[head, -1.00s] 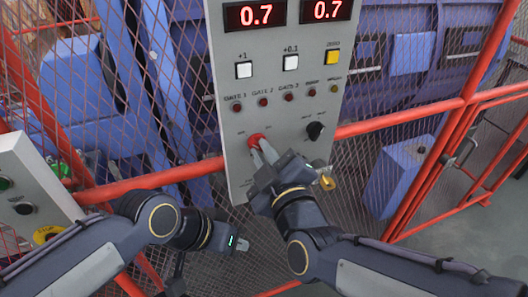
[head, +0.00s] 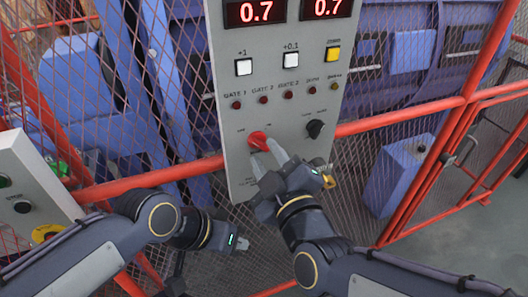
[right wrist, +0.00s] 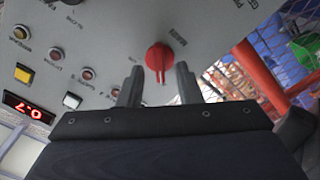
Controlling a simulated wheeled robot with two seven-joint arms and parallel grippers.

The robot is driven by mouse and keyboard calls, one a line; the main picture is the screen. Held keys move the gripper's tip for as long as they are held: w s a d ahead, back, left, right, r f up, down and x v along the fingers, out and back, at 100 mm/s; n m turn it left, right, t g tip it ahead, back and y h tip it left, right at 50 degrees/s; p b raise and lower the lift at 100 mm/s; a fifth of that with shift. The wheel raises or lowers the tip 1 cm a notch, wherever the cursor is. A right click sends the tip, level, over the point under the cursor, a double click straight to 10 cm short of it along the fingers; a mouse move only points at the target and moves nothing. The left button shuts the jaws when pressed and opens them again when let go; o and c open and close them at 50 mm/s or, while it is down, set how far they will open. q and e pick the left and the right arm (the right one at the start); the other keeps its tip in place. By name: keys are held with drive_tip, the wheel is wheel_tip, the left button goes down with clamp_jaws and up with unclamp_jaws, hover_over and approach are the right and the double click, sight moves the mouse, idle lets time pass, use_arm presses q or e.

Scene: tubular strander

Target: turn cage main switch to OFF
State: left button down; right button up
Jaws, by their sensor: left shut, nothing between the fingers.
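The red rotary switch (head: 258,140) sits low on the left of the grey control panel (head: 232,180); the small lettering around it is too blurred to read surely. My right gripper (head: 268,153) is open just below the switch in the head view. In the right wrist view the red switch (right wrist: 159,58) shows between and beyond the two spread fingers, with a gap to each. Its grip bar points toward the gripper in that view. My left gripper (head: 243,244) is shut and empty, below the panel, away from the switch.
A black knob (head: 314,129) is right of the switch. Indicator lamps and square buttons, including a yellow button (head: 333,54), sit above, under red displays (head: 254,12). Red fence rails (head: 385,124) and mesh lie behind. A second grey box (head: 38,180) stands at left.

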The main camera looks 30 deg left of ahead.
drive_tip(key=v, duration=0.5)
drive_tip(key=shift+s+d, duration=0.3)
drive_tip(key=w+d+f+m+h, duration=0.2)
drive_tip(key=d+m, duration=0.1)
drive_tip(key=d, duration=0.3)
drive_tip(key=w+d+f+m+g+h, duration=0.1)
drive_tip(key=w+d+m, duration=0.15)
drive_tip(key=d, duration=0.45)
drive_tip(key=w+d+f+m+h, duration=0.1)
drive_tip(key=d+f+m+h, duration=0.1)
drive_tip(key=d+m, duration=0.3)
drive_tip(key=s+d+f+m+g+h, duration=0.2)
drive_tip(key=s+d+f+m, duration=0.2)
drive_tip(key=d, duration=0.4)
drive_tip(key=s+d+f+m+g+h, duration=0.2)
drive_tip(key=s+d+f+m, duration=0.3)
drive_tip(key=s+d, duration=0.3)
drive_tip(key=shift+d+f+m+g+h, duration=0.2)
drive_tip(key=shift+d+m+g+h, duration=0.2)
drive_tip(key=shift+d+m+h, duration=0.25)
drive_tip(key=shift+d, duration=0.1)
